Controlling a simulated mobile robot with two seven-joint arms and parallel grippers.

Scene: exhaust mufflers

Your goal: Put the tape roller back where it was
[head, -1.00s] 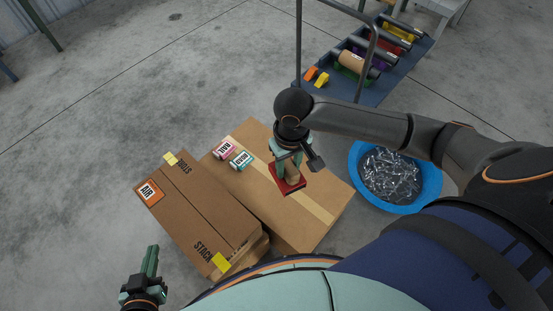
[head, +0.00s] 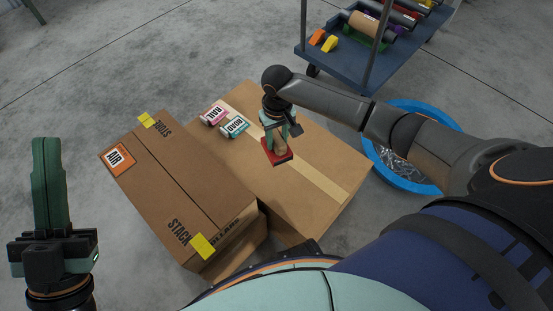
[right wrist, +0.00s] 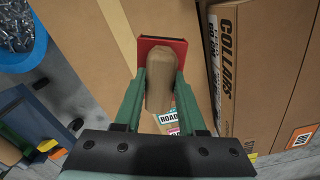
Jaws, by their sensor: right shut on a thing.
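The tape roller, a tan body on a flat red plate (head: 279,155), is between the fingers of my right gripper (head: 278,138), over the wide carton (head: 320,185). In the right wrist view, my right gripper (right wrist: 160,80) is shut on the tan body (right wrist: 160,92), with the red plate beyond the fingertips. I cannot tell whether the plate touches the carton. My left gripper (head: 50,160) is at the lower left, empty, its fingers together and pointing up, away from the cartons.
A pink RAIL piece (head: 213,114) and teal ROAD piece (head: 234,124) sit on the wide carton. A taller carton (head: 175,180) with an AIR label stands left of it. A blue basin (head: 400,180) of metal parts and a blue cart (head: 345,60) stand to the right.

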